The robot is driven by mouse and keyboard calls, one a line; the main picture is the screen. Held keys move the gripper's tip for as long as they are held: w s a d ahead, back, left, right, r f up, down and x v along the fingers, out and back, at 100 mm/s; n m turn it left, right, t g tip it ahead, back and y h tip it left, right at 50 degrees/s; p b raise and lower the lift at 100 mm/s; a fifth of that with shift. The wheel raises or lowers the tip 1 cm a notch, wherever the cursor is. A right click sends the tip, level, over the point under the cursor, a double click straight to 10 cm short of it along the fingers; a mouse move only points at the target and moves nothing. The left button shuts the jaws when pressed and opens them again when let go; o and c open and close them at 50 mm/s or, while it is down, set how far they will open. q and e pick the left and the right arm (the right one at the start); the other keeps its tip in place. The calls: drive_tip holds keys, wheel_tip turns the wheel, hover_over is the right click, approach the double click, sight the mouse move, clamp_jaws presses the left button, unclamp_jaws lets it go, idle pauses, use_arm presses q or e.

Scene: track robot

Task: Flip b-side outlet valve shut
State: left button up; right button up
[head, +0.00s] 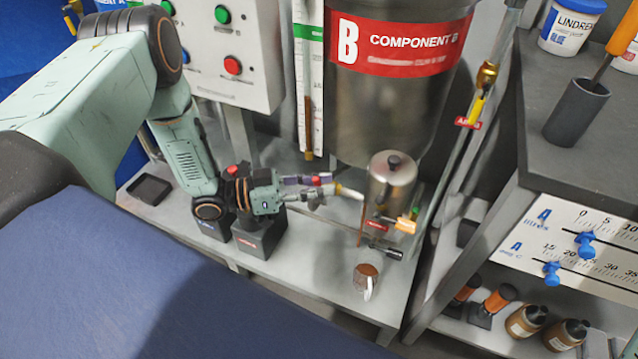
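A steel tank (395,100) carries a red label reading B COMPONENT B. Below it, pipework beside a small lidded steel pot (392,185) has an orange handle (404,226) with a small red tag (376,226) and a black-ended handle (393,253) lower down. I cannot tell which handle is the b-side outlet valve. My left gripper (322,189) is left of the pot, its fingers apart and pointing right. A pale, yellowish tapered piece (349,192) shows just beyond the fingertips; whether they touch it is unclear. My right gripper is not in view.
A clear cup (366,278) with brown contents is below the handles. A yellow lever (477,109) sits on a pipe at right. A control box (228,50) stands behind my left arm. A grey shelf unit (500,225) stands at right, and a black tray (149,189) lies at left.

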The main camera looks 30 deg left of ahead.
use_arm(q)
clamp_jaws()
drive_tip(key=p, duration=0.2)
drive_tip(key=m+y+p, duration=0.1)
drive_tip(key=p, duration=0.1)
drive_tip(key=shift+d+r+g+y+p, duration=0.2)
drive_tip(key=shift+d+g+y+p, duration=0.1)
drive_tip(key=shift+d+g, duration=0.1)
drive_tip(key=shift+d+f+g+y+p, duration=0.2)
drive_tip(key=shift+g+y+p, duration=0.15)
drive_tip(key=shift+p, duration=0.35)
drive_tip(key=shift+o, duration=1.8)
unclamp_jaws()
